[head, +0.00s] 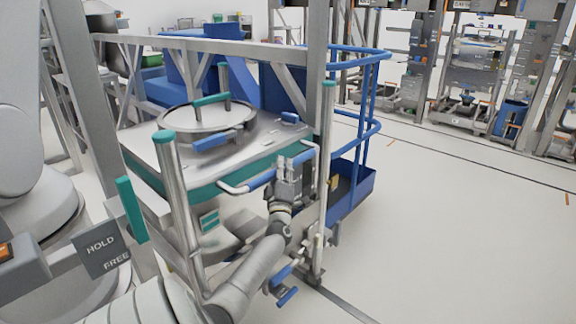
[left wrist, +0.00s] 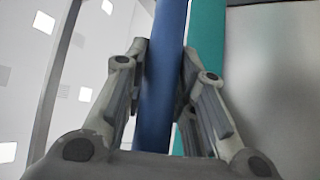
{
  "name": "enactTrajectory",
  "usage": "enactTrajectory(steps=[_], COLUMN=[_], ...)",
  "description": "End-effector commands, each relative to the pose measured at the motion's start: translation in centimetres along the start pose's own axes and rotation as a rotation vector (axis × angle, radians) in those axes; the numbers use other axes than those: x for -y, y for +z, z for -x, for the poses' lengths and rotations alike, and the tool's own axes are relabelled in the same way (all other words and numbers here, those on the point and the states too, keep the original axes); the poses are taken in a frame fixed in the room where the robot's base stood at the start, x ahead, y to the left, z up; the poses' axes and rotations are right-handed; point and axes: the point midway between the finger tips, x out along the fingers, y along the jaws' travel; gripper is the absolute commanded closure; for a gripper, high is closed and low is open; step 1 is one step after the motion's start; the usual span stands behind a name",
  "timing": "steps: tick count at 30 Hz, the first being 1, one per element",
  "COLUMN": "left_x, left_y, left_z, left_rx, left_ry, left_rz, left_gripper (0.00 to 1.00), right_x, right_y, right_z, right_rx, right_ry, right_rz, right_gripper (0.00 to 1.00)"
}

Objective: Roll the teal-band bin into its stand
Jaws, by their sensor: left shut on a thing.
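The teal-band bin (head: 150,158) is a grey steel box with a round lid on top and a teal band around its upper edge. My left gripper (head: 292,172) is shut on the blue grip of the bin's front handle (head: 262,180), at the grip's right part. In the left wrist view, the blue bar (left wrist: 163,85) runs between the two fingers, with the teal band (left wrist: 206,45) behind it. Steel posts with teal tops (head: 180,190) stand at the bin's near corners; I cannot tell clearly whether they belong to the stand. My right gripper is not in view.
A HOLD/FREE plate (head: 103,252) with a teal lever (head: 131,209) is at the left. A blue railed platform (head: 352,190) stands just right of the bin. The pale floor (head: 450,220) at the right is clear. Machines (head: 470,75) line the back.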

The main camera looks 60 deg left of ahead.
Motion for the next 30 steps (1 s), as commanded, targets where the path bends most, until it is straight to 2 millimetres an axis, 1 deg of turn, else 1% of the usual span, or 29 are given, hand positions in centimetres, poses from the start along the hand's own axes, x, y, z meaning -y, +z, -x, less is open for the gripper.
enactTrajectory(steps=[1, 14, 15, 19, 20, 30], left_x=[0.96, 0.96, 0.94, 0.82, 0.78, 0.47], left_y=[0.54, 0.05, 0.02, -0.07, -0.09, -0.22], left_z=[0.42, -0.04, -0.06, -0.14, -0.16, -0.24], left_rx=[0.018, 0.014, 0.013, 0.011, 0.010, 0.005], left_ry=[-0.013, -0.013, -0.013, -0.010, -0.009, -0.004], left_rz=[-0.006, -0.006, -0.006, -0.006, -0.005, -0.004], left_gripper=[1.00, 1.00, 0.71, 0.54, 0.53, 0.53], right_x=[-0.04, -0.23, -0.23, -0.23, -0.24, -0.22], right_y=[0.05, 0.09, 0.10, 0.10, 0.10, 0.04], right_z=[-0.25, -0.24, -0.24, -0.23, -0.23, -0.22], right_rx=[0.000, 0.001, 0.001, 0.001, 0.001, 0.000], right_ry=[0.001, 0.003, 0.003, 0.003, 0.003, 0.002], right_rz=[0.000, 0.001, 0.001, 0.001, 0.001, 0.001], right_gripper=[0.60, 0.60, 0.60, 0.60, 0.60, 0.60])
